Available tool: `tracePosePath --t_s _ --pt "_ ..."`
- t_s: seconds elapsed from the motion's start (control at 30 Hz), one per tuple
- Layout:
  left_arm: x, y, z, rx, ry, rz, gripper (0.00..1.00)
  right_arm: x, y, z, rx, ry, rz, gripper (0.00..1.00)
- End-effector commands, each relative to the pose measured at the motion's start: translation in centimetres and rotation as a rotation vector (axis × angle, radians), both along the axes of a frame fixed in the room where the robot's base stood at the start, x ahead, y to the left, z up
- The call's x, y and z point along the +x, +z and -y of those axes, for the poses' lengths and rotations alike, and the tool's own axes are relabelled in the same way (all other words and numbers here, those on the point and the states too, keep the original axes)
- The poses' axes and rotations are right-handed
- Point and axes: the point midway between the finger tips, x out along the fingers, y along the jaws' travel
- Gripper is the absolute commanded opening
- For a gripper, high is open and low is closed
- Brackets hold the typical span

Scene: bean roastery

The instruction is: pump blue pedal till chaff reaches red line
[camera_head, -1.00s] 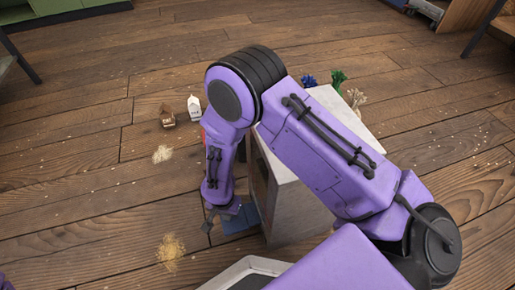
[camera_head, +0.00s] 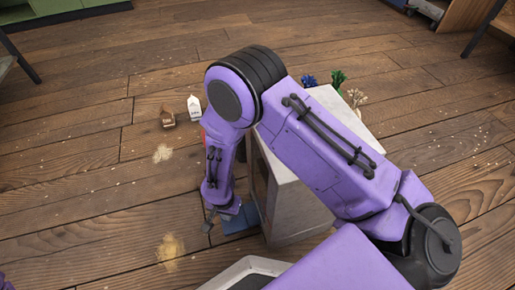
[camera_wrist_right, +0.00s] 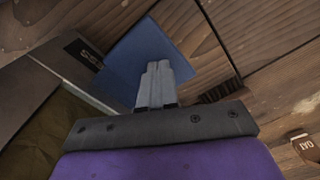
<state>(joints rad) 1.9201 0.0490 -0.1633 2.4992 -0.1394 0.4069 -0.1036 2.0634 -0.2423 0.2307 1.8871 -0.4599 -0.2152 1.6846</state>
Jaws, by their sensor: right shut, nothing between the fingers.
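The blue pedal (camera_head: 240,222) is a flat plate at the foot of a pale box-shaped machine (camera_head: 300,205), partly hidden by my right arm. In the right wrist view the blue pedal (camera_wrist_right: 130,50) lies right under the fingertips. My right gripper (camera_head: 210,226) is shut and empty, pointing down over the pedal; its closed fingers (camera_wrist_right: 158,68) overlap the pedal in the wrist view. I cannot tell whether they touch. A dark brownish panel on the machine's side (camera_head: 260,172) is partly covered by my arm. No chaff level or red line can be made out. My left gripper is out of view.
A small brown carton (camera_head: 167,117) and a white carton (camera_head: 194,106) stand on the plank floor. Pale spills (camera_head: 171,248) lie left of the pedal. Blue, green and beige tufts (camera_head: 338,78) show behind the machine. The floor at left is mostly free.

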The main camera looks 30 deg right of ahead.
Motion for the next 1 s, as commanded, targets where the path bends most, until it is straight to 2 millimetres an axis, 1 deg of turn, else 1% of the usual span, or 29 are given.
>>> tracePosePath --t_s 0.27,0.8,1.0 --pt "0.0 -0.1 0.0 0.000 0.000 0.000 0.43 0.0 -0.2 0.0 0.000 0.000 0.000 0.00" --pt "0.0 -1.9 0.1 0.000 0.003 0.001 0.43 0.0 -2.9 0.0 -0.001 0.000 -0.001 0.00" --pt "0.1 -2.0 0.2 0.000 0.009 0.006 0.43 0.0 -3.1 0.0 0.000 0.000 0.000 0.00"
